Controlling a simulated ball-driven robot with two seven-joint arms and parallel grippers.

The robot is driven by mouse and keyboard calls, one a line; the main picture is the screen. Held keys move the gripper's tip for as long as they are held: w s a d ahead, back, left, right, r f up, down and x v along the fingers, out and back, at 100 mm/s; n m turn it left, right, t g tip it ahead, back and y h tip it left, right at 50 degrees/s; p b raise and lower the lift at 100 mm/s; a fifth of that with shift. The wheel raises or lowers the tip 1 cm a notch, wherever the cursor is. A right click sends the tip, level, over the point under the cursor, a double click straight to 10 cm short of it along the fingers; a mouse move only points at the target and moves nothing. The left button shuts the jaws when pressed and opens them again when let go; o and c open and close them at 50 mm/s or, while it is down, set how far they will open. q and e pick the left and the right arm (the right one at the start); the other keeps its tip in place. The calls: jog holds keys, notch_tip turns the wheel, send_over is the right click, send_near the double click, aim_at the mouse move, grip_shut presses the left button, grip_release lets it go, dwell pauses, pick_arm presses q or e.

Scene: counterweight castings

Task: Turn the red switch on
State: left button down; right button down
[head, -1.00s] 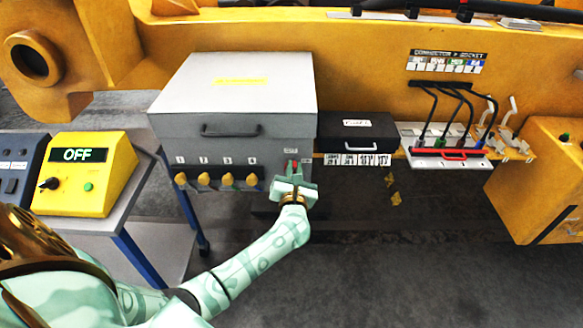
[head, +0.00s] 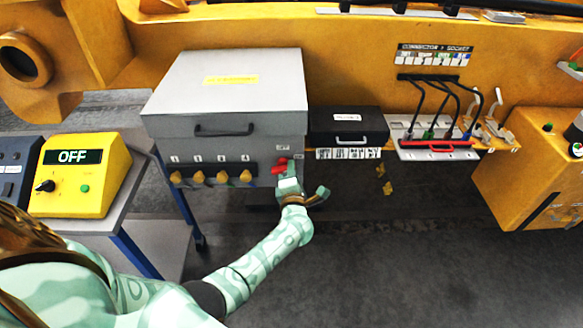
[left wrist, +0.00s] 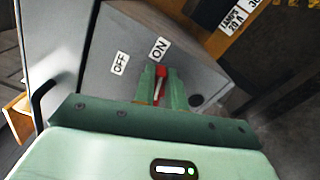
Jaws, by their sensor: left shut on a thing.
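The red switch (head: 279,168) is on the front of the grey cabinet (head: 222,130), at its right end, beside the yellow knobs. My left gripper (head: 288,180) is at the switch, its hand turned at an angle. In the left wrist view, the two green fingers (left wrist: 161,88) are shut on the red switch handle (left wrist: 161,72), one on each side. An ON label (left wrist: 160,48) lies just beyond the fingertips and an OFF label (left wrist: 120,62) to their left. The fingers partly hide the handle, so its exact setting is hard to tell. My right gripper is out of view.
A yellow box (head: 78,178) with a display reading OFF stands on a cart at the left. A black case (head: 347,128) and a panel of cables (head: 434,140) are right of the cabinet. The floor below is open.

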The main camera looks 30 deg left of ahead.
pick_arm(q)
jog(key=shift+d+f+m, duration=0.1)
jog(key=shift+f+m, duration=0.2)
jog(key=shift+m, duration=0.5)
jog(key=shift+f+m, duration=0.25)
jog(key=shift+m, duration=0.55)
jog(key=shift+s+m, duration=0.1)
jog(key=shift+m, duration=0.2)
jog(key=c, duration=1.4)
grip_release()
jog(key=shift+c, duration=0.2)
